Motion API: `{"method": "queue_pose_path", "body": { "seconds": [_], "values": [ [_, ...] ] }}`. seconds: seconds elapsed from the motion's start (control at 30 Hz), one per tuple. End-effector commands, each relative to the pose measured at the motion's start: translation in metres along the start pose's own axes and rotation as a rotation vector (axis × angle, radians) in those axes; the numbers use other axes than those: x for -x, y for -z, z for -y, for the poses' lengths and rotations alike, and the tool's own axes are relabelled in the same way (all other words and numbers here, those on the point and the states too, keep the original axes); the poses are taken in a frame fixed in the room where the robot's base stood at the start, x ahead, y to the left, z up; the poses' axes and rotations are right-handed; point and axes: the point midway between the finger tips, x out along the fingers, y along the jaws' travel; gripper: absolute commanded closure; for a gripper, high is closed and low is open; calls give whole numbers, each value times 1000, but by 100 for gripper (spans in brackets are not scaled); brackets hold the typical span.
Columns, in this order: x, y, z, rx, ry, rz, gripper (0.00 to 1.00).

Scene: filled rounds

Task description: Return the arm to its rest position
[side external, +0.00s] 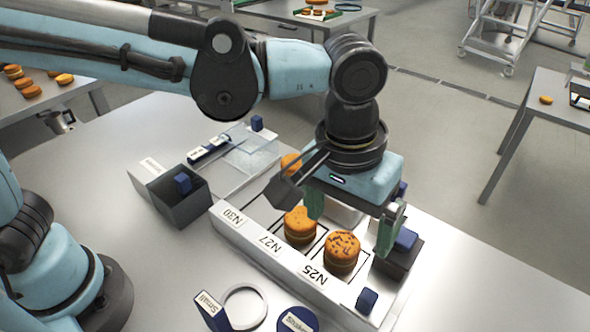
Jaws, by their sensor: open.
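My gripper (350,235) points down over the labelled white tray (262,247), its two green fingers spread apart with nothing seen between them. Below and between the fingers, one speckled orange-brown filled round (342,250) sits at the N25 place. Another filled round (300,226) sits at the N27 place, close to the left finger. A third round (290,163) shows partly behind my gripper. The fingers appear above the rounds; the exact gap is hard to tell. My wrist hides the back of the tray.
A grey open bin (180,212) with a blue block stands left. A clear panel (252,152) lies behind it. A dark box (398,264) with a blue block is at right. A white ring (245,308) and a blue disc (297,321) lie in front.

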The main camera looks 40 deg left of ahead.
Motion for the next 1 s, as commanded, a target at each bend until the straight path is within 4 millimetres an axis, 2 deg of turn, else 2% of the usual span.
{"method": "queue_pose_path", "body": {
  "seconds": [0.03, 0.27, 0.4, 0.6, 0.7, 0.8, 1.0],
  "values": [
    [6, 9, 26, 13, -18, -30, 2],
    [20, 28, 125, 8, -66, -194, 2],
    [22, 25, 182, 5, -57, -305, 2],
    [16, 10, 249, -6, 0, -451, 2],
    [12, 3, 271, -12, 32, -502, 2],
    [8, -2, 284, -18, 56, -533, 2],
    [7, -4, 290, -24, 71, -549, 2]
  ]
}}
